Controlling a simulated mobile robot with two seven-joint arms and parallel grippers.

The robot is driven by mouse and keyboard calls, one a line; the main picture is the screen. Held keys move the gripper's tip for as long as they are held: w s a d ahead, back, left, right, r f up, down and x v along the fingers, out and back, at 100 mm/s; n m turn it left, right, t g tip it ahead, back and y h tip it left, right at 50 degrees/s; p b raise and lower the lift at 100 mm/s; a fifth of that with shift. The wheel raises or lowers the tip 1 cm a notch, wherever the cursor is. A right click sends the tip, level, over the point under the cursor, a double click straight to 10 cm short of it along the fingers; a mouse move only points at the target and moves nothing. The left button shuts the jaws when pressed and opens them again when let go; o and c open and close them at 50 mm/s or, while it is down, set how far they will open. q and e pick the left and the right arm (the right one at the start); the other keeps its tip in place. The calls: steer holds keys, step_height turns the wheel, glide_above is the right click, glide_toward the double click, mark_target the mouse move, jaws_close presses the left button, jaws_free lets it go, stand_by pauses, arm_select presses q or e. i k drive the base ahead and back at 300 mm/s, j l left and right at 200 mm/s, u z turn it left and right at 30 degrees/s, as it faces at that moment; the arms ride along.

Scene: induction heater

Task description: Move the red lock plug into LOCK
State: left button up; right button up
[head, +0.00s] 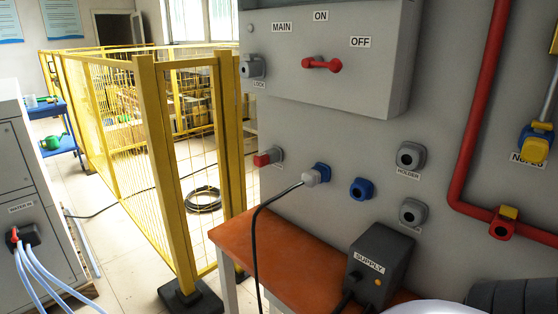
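A red plug (262,160) sits in a grey socket on the wall panel's left edge, with a small label below it. I take it as the red lock plug. The grey socket labelled LOCK (252,67) is higher up, on the left side of the MAIN switch box (345,25); I see no red plug in it. The switch box has a red handle (322,64) lying roughly horizontal, below the ON and OFF labels. Neither gripper shows in the head view.
A blue socket with a grey plug (313,176) and black cable hangs over the orange-topped table (255,243). The SUPPLY box (378,265) stands on it. An empty blue socket (361,188) and the HOLDER socket (410,155) are right. A yellow fence (172,170) stands left; red pipe (475,120) right.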

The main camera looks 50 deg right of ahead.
mark_target(260, 159)
steer(key=z, duration=0.9)
steer(key=i+j, duration=0.45)
steer(key=i, duration=0.2)
steer(key=i+j, duration=0.95)
steer(key=i, duration=0.3)
steer(key=i+j, duration=0.95)
steer(key=i, duration=0.3)
steer(key=z, duration=1.55)
